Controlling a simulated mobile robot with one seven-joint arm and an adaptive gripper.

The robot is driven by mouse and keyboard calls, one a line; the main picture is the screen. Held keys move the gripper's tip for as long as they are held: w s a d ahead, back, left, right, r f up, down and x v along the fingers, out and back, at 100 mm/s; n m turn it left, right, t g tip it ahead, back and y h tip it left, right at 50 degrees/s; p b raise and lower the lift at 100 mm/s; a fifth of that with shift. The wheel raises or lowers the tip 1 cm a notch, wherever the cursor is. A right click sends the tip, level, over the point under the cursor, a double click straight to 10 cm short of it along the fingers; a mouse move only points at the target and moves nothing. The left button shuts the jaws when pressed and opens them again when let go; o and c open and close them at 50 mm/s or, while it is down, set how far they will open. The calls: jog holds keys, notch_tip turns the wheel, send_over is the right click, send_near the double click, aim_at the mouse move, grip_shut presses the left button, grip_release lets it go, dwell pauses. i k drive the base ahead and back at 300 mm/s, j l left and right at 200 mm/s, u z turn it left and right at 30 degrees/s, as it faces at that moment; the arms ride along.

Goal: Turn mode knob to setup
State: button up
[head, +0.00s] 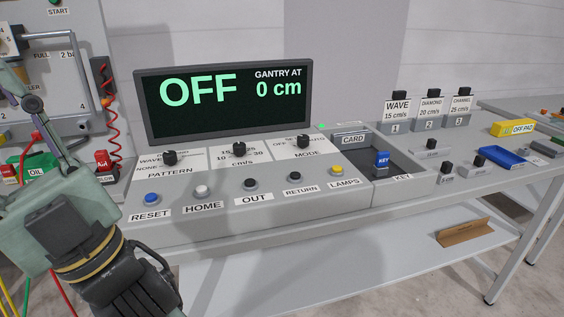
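The mode knob (303,142) is a small black knob on a white plate at the right of the sloped grey console (235,212), above the word MODE. Its plate starts with OFF at the left; the other position words are partly hidden by the knob or too small to read. I cannot make out its pointer direction. The display (222,118) above reads OFF and GANTRY AT 0 cm. My gripper (138,292) is at the lower left, in front of the console and well apart from the knob. Its fingers are not clear, so its opening cannot be told.
The pattern knob (170,158) and speed knob (239,150) stand left of the mode knob. Buttons, including blue RESET (152,198) and yellow LAMPS (337,170), line the front. A blue key (382,159) stands in a recess at right. Red hoses and fittings crowd the left.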

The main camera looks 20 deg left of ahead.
aim_at(302, 140)
jog(key=i+j, duration=0.75)
jog(key=j, duration=0.3)
